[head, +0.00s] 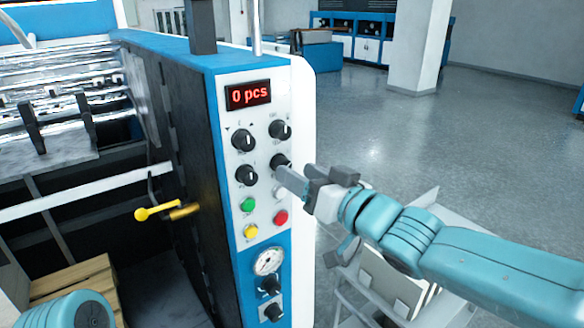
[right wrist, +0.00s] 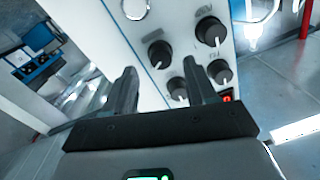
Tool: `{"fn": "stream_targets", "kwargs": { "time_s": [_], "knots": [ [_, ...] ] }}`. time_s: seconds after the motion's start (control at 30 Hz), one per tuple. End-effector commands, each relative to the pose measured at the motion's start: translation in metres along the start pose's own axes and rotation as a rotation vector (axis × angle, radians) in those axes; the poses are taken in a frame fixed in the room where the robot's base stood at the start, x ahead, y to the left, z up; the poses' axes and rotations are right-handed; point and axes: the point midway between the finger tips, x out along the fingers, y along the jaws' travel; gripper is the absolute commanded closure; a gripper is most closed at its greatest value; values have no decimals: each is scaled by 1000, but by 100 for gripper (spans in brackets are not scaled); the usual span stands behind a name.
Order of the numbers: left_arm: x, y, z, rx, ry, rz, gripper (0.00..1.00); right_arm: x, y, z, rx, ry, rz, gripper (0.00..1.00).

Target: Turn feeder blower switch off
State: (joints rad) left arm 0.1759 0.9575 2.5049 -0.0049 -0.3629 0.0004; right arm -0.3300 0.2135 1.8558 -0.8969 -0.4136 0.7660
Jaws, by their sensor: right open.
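The control panel (head: 265,110) on the blue-edged machine carries several black rotary switches. Their labels are too small to read, so I cannot tell which is the feeder blower switch. My right gripper (head: 296,179) is at the panel, just below and right of the lower right switch (head: 280,161) of the upper group. The other switches there are the upper left (head: 243,140), upper right (head: 280,130) and lower left (head: 246,175). In the right wrist view, my open, empty fingers point at the panel, with one black switch (right wrist: 160,54) between their tips. My left gripper is out of view.
A red display (head: 249,95) reads "0 pcs". Green (head: 249,205), yellow (head: 251,232) and red (head: 281,217) buttons sit below the switches, above a gauge (head: 268,261). A yellow-handled lever (head: 157,211) sticks out left of the panel. Open floor (head: 480,130) lies to the right.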

Motion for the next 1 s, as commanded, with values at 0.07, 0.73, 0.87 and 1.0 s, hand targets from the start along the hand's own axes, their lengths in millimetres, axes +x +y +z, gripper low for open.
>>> {"fn": "stream_targets", "kwargs": {
  "time_s": [0.07,0.73,0.87,1.0],
  "knots": [
    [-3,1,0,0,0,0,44,14,-1,0,0,-2,-1,44],
    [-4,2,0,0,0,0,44,30,0,0,0,0,1,100],
    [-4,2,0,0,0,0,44,30,0,0,-1,0,1,100],
    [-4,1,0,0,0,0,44,30,0,0,-21,-1,1,99]
  ]
}}
